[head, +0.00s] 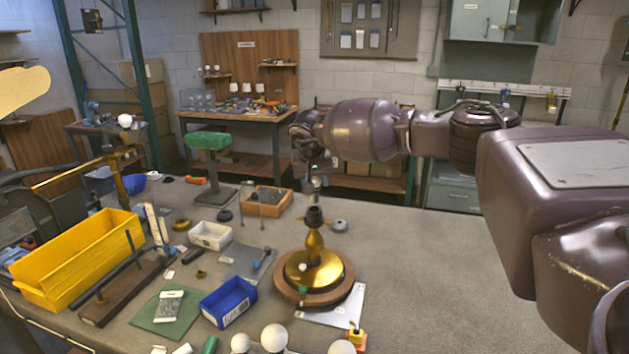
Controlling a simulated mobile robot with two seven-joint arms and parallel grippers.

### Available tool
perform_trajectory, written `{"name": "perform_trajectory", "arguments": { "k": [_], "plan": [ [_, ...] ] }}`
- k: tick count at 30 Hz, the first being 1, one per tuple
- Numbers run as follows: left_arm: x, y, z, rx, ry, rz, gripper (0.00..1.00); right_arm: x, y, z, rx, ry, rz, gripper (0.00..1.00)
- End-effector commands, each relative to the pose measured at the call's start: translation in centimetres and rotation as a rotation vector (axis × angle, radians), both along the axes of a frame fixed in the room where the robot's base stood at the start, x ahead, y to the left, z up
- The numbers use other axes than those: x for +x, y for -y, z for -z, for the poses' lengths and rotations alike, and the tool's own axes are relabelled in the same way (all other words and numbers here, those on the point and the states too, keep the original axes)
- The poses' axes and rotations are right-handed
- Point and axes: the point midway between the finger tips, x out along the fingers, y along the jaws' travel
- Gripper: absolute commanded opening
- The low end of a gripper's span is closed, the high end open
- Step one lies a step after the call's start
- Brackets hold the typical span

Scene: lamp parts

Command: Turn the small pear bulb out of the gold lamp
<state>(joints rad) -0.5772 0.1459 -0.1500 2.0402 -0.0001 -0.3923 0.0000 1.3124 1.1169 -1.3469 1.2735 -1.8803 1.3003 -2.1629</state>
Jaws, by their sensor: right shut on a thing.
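The gold lamp (314,268) stands upright on a round wooden base in the middle of the bench, with a dark socket (314,216) on top. My right arm reaches in from the right, and my right gripper (315,181) points down directly above the socket. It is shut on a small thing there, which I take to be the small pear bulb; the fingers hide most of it. I cannot tell whether the bulb is still seated in the socket. My left gripper is out of view.
White globes (274,337) lie at the front. A large yellow bin (75,262) is at left. The bench right of the lamp is clear.

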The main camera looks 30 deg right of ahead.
Motion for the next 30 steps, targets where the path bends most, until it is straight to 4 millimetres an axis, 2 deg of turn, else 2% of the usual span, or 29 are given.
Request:
{"name": "perform_trajectory", "arguments": {
  "k": [7,24,30],
  "plan": [
    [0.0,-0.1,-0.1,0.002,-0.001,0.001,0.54,0.0,0.0,-0.2,0.000,0.000,0.000,0.27],
    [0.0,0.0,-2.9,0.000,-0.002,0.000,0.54,0.0,0.0,-3.8,0.000,0.001,-0.001,0.27],
    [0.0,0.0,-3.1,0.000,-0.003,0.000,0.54,0.0,0.0,-4.0,0.000,0.000,0.000,0.27]
  ]
}}
